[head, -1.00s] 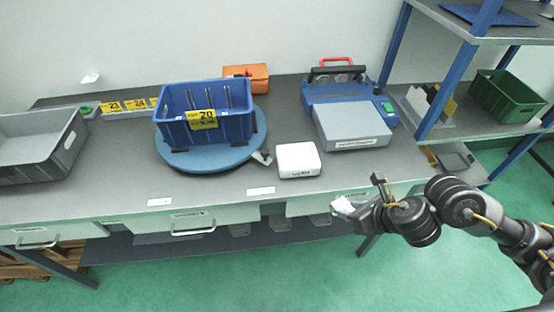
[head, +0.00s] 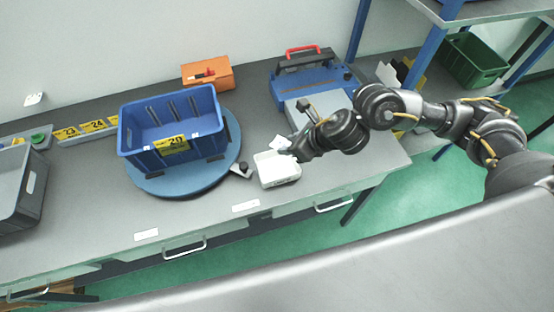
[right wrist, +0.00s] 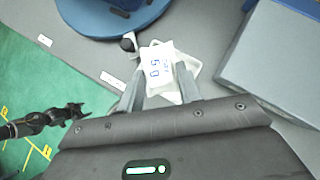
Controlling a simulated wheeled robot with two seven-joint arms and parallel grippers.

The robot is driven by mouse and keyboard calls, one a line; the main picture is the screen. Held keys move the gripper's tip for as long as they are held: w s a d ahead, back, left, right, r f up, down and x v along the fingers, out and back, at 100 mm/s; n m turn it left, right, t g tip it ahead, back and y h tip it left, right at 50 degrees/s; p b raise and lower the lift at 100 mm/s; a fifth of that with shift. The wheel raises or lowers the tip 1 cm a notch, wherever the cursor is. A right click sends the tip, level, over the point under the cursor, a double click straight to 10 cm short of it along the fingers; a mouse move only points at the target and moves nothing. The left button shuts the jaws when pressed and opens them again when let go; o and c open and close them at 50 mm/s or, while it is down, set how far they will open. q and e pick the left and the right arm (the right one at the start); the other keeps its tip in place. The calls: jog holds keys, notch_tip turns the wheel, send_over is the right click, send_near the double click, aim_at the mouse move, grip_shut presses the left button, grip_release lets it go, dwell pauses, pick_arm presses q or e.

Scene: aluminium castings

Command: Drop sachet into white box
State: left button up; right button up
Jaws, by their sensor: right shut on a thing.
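The white box (head: 279,175) stands on the grey workbench, just right of the blue turntable. My right gripper (head: 290,148) is at the box's back right edge in the head view. It is shut on a white sachet (head: 281,143) with blue print. In the right wrist view the sachet (right wrist: 157,66) sits between the fingertips and covers much of the white box (right wrist: 190,67) beneath it. I cannot tell the exact height of the sachet over the box. My left gripper (right wrist: 78,114) shows at the left of the right wrist view, over the floor; its jaws are too small to judge.
A blue bin (head: 172,128) marked 20 stands on the turntable (head: 228,165). A grey device (head: 325,103) and a blue case (head: 310,78) are behind my right arm. An orange box (head: 207,73) is at the back. A grey tray (head: 22,190) is at left.

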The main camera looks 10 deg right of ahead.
jog(key=shift+a+f, duration=0.15)
jog(key=shift+f, duration=0.05)
jog(key=shift+a+f+b, duration=0.1)
jog(key=shift+f+b, duration=0.2)
jog(key=shift+b, duration=0.1)
notch_tip(320, 180, down, 5)
jog(key=b, duration=0.4)
jog(key=shift+w, duration=0.1)
pick_arm(q)
notch_tip(320, 180, down, 5)
pick_arm(e)
jog(key=o, duration=1)
jog(key=shift+o, duration=0.2)
pick_arm(q)
jog(key=shift+r+p, duration=0.7)
jog(key=shift+r, duration=0.05)
pick_arm(e)
jog(key=v, duration=1)
jog(key=shift+s+d+r, duration=0.2)
jog(key=shift+r, duration=0.1)
